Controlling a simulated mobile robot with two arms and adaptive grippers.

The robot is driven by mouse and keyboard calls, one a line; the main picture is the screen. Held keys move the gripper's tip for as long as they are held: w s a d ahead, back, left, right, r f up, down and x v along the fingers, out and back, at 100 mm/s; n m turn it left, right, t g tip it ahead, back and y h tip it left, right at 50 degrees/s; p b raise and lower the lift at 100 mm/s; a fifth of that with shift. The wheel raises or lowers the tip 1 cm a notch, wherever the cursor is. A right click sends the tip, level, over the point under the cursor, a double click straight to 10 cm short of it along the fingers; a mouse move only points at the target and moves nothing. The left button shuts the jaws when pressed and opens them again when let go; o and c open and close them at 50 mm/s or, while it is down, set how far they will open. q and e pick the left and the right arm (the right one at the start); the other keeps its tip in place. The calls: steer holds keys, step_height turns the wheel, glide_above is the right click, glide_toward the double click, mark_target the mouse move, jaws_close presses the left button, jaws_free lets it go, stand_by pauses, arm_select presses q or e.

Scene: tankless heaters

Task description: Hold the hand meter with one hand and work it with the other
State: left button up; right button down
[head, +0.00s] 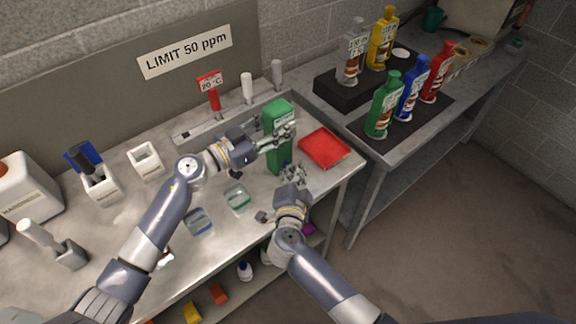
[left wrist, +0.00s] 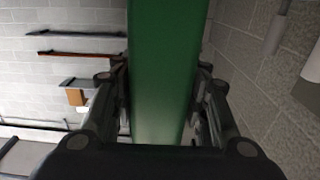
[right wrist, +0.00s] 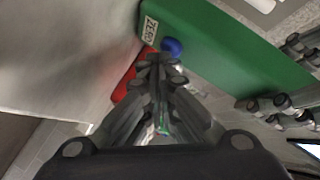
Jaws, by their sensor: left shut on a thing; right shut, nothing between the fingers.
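The green hand meter (head: 279,112) stands upright above the front right part of the steel bench. My left gripper (head: 284,137) is shut on it from the left; in the left wrist view the green body (left wrist: 164,60) fills the space between the fingers. My right gripper (head: 293,174) is shut and empty, just below and in front of the meter's lower end. In the right wrist view its closed fingertips (right wrist: 160,62) are close to a blue round button (right wrist: 172,46) beside a "ZERO" label (right wrist: 149,31) on the meter. I cannot tell whether they touch the button.
A red tray (head: 325,148) lies right of the meter. Two small glass blocks (head: 237,198) sit near the front edge. A red 20 °C sign (head: 210,84) stands behind. Several coloured bottles (head: 385,106) stand on the side table.

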stand_by(0.6)
steer(key=shift+s+d, duration=0.45)
steer(key=shift+s, duration=0.25)
steer(key=shift+s+d, duration=0.75)
steer(key=shift+s, duration=0.3)
steer(key=shift+s+d, duration=0.75)
steer(key=shift+s, duration=0.25)
arm_select(q)
steer(key=o, duration=1.3)
